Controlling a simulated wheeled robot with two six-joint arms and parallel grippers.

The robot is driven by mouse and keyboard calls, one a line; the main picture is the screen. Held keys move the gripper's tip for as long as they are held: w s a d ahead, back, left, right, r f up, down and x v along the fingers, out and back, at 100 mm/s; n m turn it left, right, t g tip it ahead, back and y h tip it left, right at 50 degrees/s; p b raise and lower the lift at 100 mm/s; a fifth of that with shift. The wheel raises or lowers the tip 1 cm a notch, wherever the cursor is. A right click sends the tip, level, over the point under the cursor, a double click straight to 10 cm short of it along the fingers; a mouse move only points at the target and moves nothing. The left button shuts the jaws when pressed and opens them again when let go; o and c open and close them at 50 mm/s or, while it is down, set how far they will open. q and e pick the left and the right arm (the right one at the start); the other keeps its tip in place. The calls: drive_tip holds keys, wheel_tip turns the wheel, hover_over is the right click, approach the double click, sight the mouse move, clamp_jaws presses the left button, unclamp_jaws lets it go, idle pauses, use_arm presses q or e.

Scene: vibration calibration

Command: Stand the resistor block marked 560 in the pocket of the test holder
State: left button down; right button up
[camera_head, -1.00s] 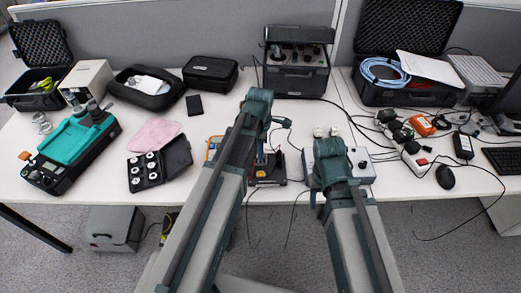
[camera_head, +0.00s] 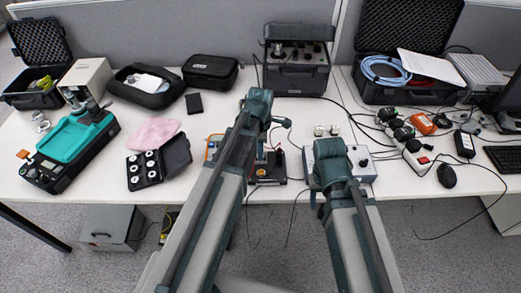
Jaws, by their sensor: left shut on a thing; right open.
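The test holder (camera_head: 270,179) is a dark base with red and yellow parts on the table, partly covered by my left arm. My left gripper (camera_head: 262,151) points down over the holder, mostly hidden behind its own arm. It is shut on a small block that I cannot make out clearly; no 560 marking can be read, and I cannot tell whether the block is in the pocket. Two small pale blocks (camera_head: 326,130) stand on the table to the right, their markings unreadable. My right gripper (camera_head: 318,190) is open, low by the grey control box, its fingers largely hidden.
The grey control box (camera_head: 362,166) with a knob stands right of the holder. A black case of white discs (camera_head: 145,170) and a teal device (camera_head: 77,142) lie left. A power strip (camera_head: 411,155) and loose cables lie right. Some white table is clear between the blocks and the back case.

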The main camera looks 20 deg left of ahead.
use_arm(q)
drive_tip(key=shift+f, duration=0.25)
drive_tip(key=c, duration=0.5)
unclamp_jaws()
drive_tip(key=shift+o, duration=0.2)
drive_tip(key=o, duration=0.4)
drive_tip(key=shift+c, duration=0.2)
drive_tip(key=shift+r, duration=0.1)
wheel_tip(320, 180, up, 8)
drive_tip(key=p, duration=0.7)
drive_tip(key=shift+p, duration=0.4)
